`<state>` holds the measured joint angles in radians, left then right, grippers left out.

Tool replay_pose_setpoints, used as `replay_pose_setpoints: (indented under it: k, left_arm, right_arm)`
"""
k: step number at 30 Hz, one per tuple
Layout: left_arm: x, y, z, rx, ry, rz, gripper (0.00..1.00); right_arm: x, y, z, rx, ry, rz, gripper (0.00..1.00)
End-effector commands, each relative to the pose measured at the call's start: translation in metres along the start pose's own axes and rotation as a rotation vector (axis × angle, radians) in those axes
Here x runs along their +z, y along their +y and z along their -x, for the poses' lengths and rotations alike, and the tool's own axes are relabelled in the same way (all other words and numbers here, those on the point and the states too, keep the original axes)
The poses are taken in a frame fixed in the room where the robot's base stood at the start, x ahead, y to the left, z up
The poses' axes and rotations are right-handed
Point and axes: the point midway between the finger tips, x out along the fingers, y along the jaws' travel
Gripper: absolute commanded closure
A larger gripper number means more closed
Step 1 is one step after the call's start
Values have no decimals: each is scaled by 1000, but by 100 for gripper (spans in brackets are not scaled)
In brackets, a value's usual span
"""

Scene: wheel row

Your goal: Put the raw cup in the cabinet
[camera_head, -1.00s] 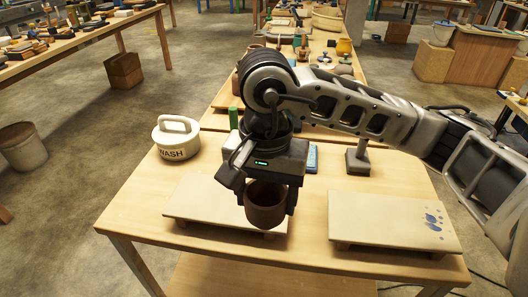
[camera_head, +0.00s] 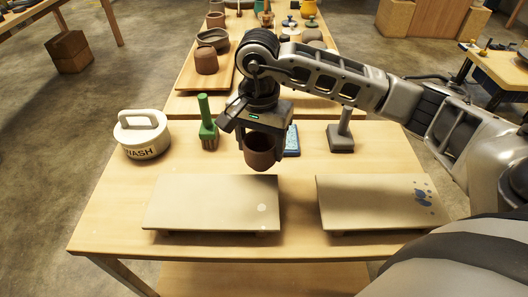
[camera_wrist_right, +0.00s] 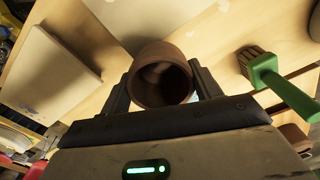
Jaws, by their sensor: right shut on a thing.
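A brown cup (camera_head: 260,152) is between the fingers of my right gripper (camera_head: 262,146), which is shut on it. The cup is upright, above the table just behind the left pale board. In the right wrist view the cup (camera_wrist_right: 160,78) sits between both fingers (camera_wrist_right: 158,88), and I look into its open mouth. My left gripper is not in view. No cabinet can be made out in these frames.
A pale board (camera_head: 210,200) lies in front of the cup, and another with blue spots (camera_head: 370,200) lies to its right. A WASH pot (camera_head: 143,134), green brush (camera_head: 207,125) and grey stand (camera_head: 341,135) stand on the table. More pottery (camera_head: 206,60) fills the back table.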

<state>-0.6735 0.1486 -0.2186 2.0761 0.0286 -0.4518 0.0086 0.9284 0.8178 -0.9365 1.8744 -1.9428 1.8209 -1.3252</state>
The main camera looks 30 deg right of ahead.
Motion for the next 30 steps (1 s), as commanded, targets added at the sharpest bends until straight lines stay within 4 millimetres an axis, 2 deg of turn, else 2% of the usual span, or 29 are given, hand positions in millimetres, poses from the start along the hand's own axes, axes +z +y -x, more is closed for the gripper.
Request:
replay_pose_setpoints:
  k: [8,10,15,27,28,30]
  left_arm:
    - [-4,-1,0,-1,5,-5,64]
    - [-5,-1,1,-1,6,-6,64]
    - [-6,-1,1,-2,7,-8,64]
    - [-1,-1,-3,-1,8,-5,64]
    - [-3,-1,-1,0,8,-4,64]
    - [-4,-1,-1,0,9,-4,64]
  right_arm:
    - [-14,0,-17,0,0,-1,68]
    - [-20,1,-24,1,0,-1,68]
    - [-18,1,-50,0,-2,1,68]
    - [-18,0,-57,-3,1,1,68]
    - [-18,0,-56,-2,0,1,29]
    - [-18,0,-55,-2,0,1,15]
